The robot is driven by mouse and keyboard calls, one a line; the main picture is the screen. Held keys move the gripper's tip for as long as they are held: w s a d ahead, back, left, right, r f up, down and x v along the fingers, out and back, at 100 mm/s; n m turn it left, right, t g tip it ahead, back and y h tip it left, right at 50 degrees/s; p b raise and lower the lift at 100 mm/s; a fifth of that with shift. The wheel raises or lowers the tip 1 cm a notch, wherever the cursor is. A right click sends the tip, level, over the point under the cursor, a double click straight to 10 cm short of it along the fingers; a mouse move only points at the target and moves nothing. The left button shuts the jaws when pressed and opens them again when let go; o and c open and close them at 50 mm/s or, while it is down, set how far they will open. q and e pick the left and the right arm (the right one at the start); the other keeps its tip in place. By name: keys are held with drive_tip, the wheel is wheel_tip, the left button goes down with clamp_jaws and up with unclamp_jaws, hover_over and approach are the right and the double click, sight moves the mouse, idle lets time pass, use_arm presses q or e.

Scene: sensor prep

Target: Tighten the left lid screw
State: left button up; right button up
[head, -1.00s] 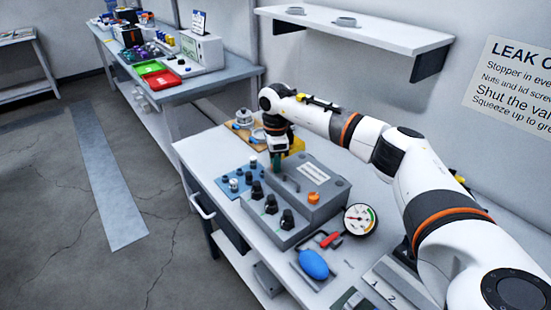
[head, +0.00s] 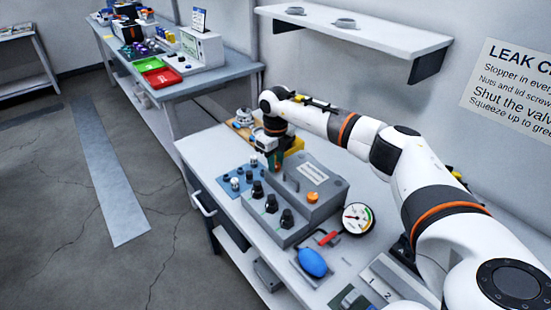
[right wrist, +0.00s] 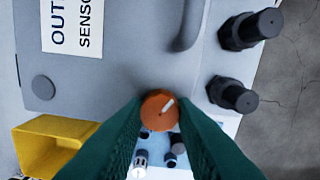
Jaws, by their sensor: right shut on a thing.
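The grey sensor box (head: 325,205) stands on the bench with a labelled lid, a handle and black knobs along its front side. My right gripper (head: 275,162) is at the box's left end, pointing down. In the right wrist view its green fingers (right wrist: 160,118) are shut on an orange lid screw (right wrist: 160,105) with a white mark on its top. In the head view the gripper hides this screw. A second orange screw (head: 312,195) shows on the right part of the lid. My left gripper is not in view.
A yellow piece (right wrist: 42,148) is close beside the fingers. A blue mat (head: 233,188) with small fittings lies left of the box. A dial gauge (head: 357,218) and a blue squeeze bulb (head: 312,262) lie to the right. A wall shelf (head: 355,30) hangs above.

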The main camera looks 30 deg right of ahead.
sight(276, 165)
drive_tip(key=m+p, duration=0.2)
drive_tip(key=m, duration=0.4)
drive_tip(key=shift+r, duration=0.1)
drive_tip(key=m+p, duration=0.1)
drive_tip(key=m, duration=0.4)
drive_tip(key=shift+p, duration=0.3)
drive_tip(key=shift+m, duration=0.5)
drive_tip(key=o, duration=1)
wheel_tip(276, 165, up, 12)
drive_tip(key=b, duration=0.1)
drive_tip(key=shift+b, duration=0.4)
drive_tip(key=shift+f, duration=0.2)
